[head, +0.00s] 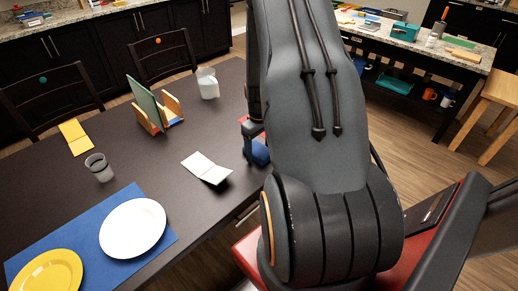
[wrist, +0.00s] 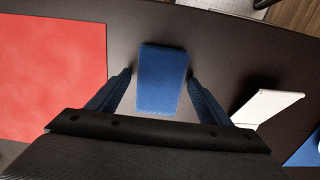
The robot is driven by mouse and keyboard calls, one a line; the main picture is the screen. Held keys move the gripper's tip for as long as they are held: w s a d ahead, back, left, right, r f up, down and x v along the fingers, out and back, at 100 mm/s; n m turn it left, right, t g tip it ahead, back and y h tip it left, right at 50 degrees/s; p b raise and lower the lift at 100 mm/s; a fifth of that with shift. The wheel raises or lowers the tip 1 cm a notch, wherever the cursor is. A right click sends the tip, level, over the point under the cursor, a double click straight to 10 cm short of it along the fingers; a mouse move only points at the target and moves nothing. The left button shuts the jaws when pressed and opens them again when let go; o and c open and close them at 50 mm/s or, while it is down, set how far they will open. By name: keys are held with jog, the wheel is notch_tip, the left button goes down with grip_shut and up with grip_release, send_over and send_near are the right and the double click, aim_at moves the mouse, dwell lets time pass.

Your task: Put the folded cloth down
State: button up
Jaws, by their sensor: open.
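A blue folded cloth (wrist: 162,60) is in the wrist view, between the fingers of my gripper (wrist: 160,85). The cloth looks flat against the dark table top, though its exact height is hard to judge. My gripper is open, with a blue finger on each side of the cloth. A gap shows at the left finger; the right finger is very close to the cloth's edge. In the head view my arm hides most of this spot; only a small blue part shows beside the arm, and I cannot tell whether it is finger or cloth.
A red mat (wrist: 50,70) lies left of the cloth in the wrist view. A white folded card (head: 206,168) is nearby. The dark table (head: 85,175) also holds a rack (head: 156,112), a grey cup (head: 99,167), a white plate (head: 133,228) and a yellow plate (head: 48,272).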

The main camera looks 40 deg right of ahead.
aim_at(259, 150)
notch_tip(259, 150, up, 12)
jog(key=b, duration=0.3)
jog(key=s+a+r, duration=0.2)
jog(key=s+a, duration=0.1)
jog(key=a, duration=0.6)
jog(key=s+a+r+t, duration=0.1)
jog(key=s+a+r, duration=0.2)
jog(key=a, duration=0.7)
jog(key=s+a+r, duration=0.2)
jog(key=s+a, duration=0.1)
jog(key=a, duration=0.6)
jog(key=shift+a+r+m, duration=0.25)
jog(key=shift+r+m, duration=0.05)
jog(key=shift+m, duration=0.1)
